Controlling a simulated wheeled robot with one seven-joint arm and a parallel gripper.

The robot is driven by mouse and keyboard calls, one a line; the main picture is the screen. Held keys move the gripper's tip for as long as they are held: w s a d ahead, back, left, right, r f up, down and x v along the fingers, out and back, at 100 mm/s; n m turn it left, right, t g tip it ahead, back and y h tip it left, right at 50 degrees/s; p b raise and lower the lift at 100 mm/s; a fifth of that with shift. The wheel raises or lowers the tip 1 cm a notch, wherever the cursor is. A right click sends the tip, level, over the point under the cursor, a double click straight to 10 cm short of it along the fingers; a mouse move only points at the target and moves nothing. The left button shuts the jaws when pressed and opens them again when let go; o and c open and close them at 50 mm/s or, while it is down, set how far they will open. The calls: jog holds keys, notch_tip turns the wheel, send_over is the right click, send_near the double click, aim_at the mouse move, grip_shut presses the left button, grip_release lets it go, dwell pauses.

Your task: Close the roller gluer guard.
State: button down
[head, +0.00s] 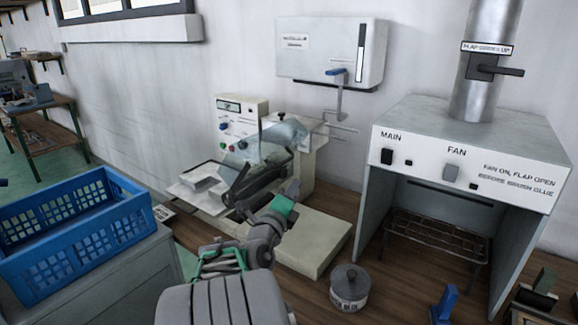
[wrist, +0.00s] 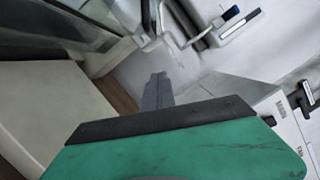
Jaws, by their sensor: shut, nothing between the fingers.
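The roller gluer (head: 240,118) stands against the wall, with a control panel of coloured knobs and a dark roller area in front. Its clear guard (head: 287,133) shows as a tilted see-through panel above the rollers; how far it stands open is hard to tell. Part of what looks like the guard also shows at the upper left of the wrist view (wrist: 62,28). My gripper (head: 293,188) is in front of the gluer, at its right side, below the guard. In the wrist view its grey fingers (wrist: 157,90) are together and empty. I see no clear contact with the guard.
A pale slab (head: 315,245) lies in front of the gluer. A lidded pot (head: 350,287) stands on the bench. A fume hood (head: 465,140) is at the right, a wall box (head: 325,50) behind. A blue crate (head: 75,230) is at the left.

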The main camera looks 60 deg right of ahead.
aim_at(270, 156)
jog(key=w+d+r+p, duration=0.2)
jog(key=w+d, duration=0.2)
jog(key=d, duration=0.1)
jog(key=shift+d, duration=0.35)
jog(key=shift+b, duration=0.4)
